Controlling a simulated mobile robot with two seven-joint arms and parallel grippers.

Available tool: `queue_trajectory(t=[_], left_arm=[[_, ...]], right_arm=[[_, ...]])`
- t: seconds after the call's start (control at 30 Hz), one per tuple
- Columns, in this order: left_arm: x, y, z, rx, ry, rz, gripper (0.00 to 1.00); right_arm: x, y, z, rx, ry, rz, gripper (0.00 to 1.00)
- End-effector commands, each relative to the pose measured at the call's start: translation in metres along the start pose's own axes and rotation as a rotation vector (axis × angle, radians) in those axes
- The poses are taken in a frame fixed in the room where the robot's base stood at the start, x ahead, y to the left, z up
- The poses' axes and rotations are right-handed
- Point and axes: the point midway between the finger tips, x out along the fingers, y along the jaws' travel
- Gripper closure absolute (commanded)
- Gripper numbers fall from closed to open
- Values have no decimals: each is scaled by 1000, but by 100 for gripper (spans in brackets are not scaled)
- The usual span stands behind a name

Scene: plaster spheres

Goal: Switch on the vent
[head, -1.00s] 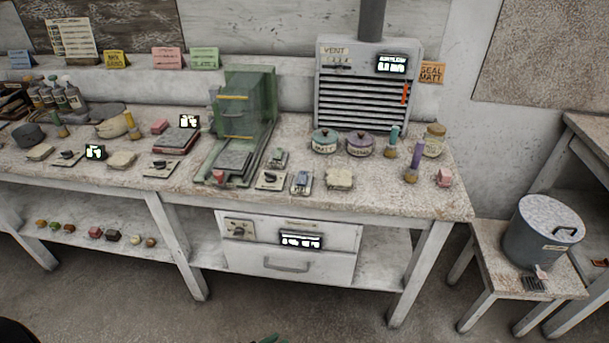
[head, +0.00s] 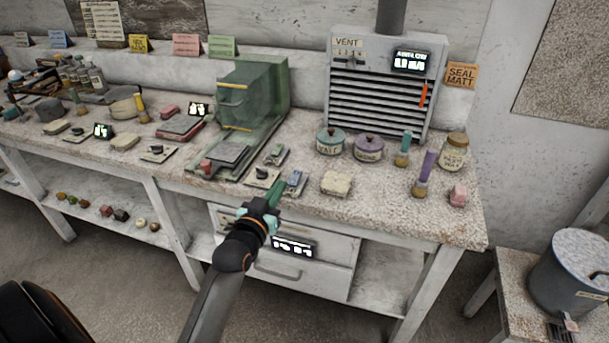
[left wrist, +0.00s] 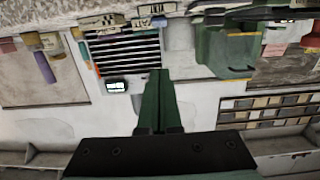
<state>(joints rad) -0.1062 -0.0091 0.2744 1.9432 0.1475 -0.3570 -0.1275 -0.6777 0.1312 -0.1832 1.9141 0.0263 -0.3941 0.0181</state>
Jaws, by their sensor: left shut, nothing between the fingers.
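The vent (head: 378,105) is a grey slatted unit at the back right of the workbench, with a "VENT" label (head: 348,43) at its top left. Below the label is a small dark control (head: 345,61), too small to read its position. A lit display (head: 411,61) is at its top right and an orange strip (head: 424,95) at its right side. My left gripper (head: 277,188) is shut and empty over the bench's front edge, apart from the vent. The left wrist view shows its green fingers (left wrist: 158,75) together and the vent (left wrist: 125,55) upside down. My right gripper is not seen.
Brushes (head: 403,150) and a jar (head: 453,152) are to the right. A green clear-sided machine (head: 248,100) stands left. A small block (head: 336,183) lies near the front edge.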

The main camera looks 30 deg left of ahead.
Motion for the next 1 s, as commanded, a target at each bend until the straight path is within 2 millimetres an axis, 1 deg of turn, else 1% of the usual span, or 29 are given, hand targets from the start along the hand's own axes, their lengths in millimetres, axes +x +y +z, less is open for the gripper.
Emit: queue_trajectory(t=[0.17, 0.47, 0.57, 0.67, 0.77, 1.0], left_arm=[[3, -5, -6, -6, 18, -13, 100], [4, -5, -6, -6, 17, -12, 100], [8, -5, -6, -6, 17, -12, 100], [18, -5, -7, -6, 18, -12, 100], [35, -5, -7, -6, 18, -12, 100], [80, -6, -8, -5, 18, -12, 100]], right_arm=[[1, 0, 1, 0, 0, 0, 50], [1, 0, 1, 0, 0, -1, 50], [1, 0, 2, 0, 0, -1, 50], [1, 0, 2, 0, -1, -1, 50], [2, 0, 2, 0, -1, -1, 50], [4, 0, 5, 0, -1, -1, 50]])
